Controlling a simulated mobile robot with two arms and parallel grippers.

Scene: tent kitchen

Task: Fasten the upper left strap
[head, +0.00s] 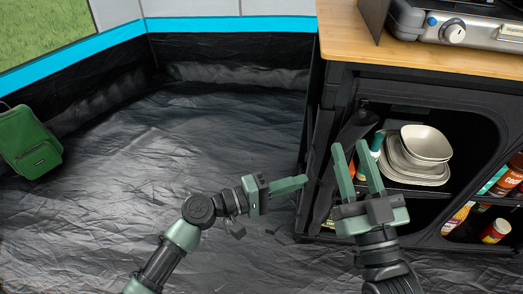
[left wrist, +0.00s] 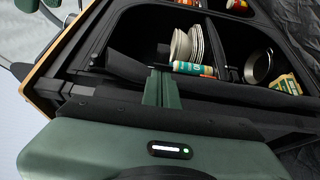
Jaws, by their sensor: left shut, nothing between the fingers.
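The black fabric cabinet (head: 318,130) stands at the right under a wooden top. A dark rolled flap (head: 350,135) hangs at the left side of its opening; it also shows in the left wrist view (left wrist: 112,66). I cannot make out the upper left strap against the black fabric. My left gripper (head: 303,181) is shut and empty, its fingertips close to the cabinet's left front edge. In the left wrist view its fingers (left wrist: 162,85) point at the rolled flap; I cannot tell whether they touch it. My right gripper (head: 353,153) is open and empty before the opening.
Grey plates and a bowl (head: 425,143) stand on the cabinet shelf, with bottles and cans (head: 495,231) at the right. A stove (head: 465,28) sits on the wooden top (head: 430,57). A green backpack (head: 30,145) is at the far left. The dark floor (head: 180,140) between is clear.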

